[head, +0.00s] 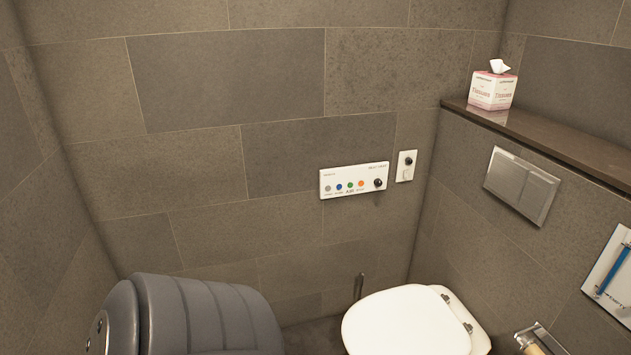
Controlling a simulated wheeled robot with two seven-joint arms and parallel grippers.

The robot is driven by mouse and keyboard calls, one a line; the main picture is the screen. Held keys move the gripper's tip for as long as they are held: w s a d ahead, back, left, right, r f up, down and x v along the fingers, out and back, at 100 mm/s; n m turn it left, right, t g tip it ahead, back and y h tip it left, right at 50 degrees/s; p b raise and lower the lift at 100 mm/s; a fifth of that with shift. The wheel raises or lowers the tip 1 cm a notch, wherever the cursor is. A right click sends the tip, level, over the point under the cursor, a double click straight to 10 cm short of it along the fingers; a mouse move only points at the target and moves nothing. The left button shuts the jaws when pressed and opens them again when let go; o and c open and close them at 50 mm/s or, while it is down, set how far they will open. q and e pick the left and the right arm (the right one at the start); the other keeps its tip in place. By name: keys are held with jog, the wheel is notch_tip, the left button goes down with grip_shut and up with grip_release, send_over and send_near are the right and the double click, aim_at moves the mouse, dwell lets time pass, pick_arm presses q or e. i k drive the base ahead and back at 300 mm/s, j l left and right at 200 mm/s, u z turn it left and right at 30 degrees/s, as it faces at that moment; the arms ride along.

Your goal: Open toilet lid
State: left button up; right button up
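The white toilet lid (405,322) is at the bottom right of centre in the head view. It lies flat and closed over the toilet, with its hinges (445,297) on the right side toward the wall. The lower edge of the lid and most of the bowl are cut off by the frame. Neither my left nor my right gripper is in view.
A flush plate (522,186) is on the right wall, under a ledge (560,145) with a tissue box (492,90). A button panel (353,180) is on the back wall. A metal holder (535,338) is right of the toilet; a brush handle (358,286) stands behind it.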

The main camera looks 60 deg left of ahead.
aim_at(413, 318)
jog(key=u, duration=1.55)
jog(key=j, duration=0.1)
